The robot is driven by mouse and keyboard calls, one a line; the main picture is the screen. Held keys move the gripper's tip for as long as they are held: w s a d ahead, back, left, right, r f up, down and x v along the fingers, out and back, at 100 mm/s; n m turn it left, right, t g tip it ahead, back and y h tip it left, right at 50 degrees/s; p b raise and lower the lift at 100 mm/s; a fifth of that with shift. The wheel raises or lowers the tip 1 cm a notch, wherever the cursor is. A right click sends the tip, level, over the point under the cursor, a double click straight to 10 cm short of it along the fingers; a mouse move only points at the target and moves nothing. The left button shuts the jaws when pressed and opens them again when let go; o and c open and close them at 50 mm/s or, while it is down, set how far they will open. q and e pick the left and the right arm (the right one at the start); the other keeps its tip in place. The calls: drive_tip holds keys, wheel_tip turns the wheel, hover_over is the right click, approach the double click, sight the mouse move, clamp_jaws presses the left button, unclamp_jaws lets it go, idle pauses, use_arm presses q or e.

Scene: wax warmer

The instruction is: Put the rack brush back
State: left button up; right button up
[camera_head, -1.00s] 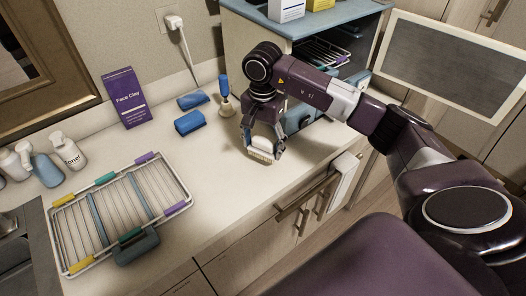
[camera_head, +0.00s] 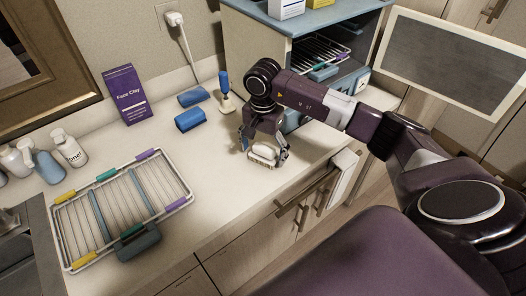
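My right gripper (camera_head: 264,150) is low over the front part of the counter, right of centre. Its fingers are on both sides of a small whitish block-like object (camera_head: 263,153), which looks like the rack brush, and seem closed on it. The object is at or just above the counter; I cannot tell if it touches. Its bristles are not clear. A blue-handled tool (camera_head: 225,89) with a pale base stands upright behind the gripper, near the wall. A wire rack (camera_head: 122,208) with coloured clips lies flat on the counter at left. My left gripper is not in view.
Two blue rolled cloths (camera_head: 190,119) and a purple Face Clay box (camera_head: 127,95) stand along the wall. A blue open cabinet (camera_head: 300,47) with wire racks is behind my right arm. Bottles (camera_head: 68,149) stand at far left. The counter between rack and gripper is clear.

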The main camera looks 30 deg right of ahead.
sight(263, 149)
drive_tip(key=shift+r, duration=0.1)
drive_tip(key=shift+r, duration=0.2)
wheel_tip(263, 149, up, 10)
drive_tip(key=b, duration=0.3)
drive_tip(key=shift+r, duration=0.2)
drive_tip(key=shift+r+b, duration=0.3)
drive_tip(key=shift+r, duration=0.4)
drive_tip(key=shift+f, duration=0.1)
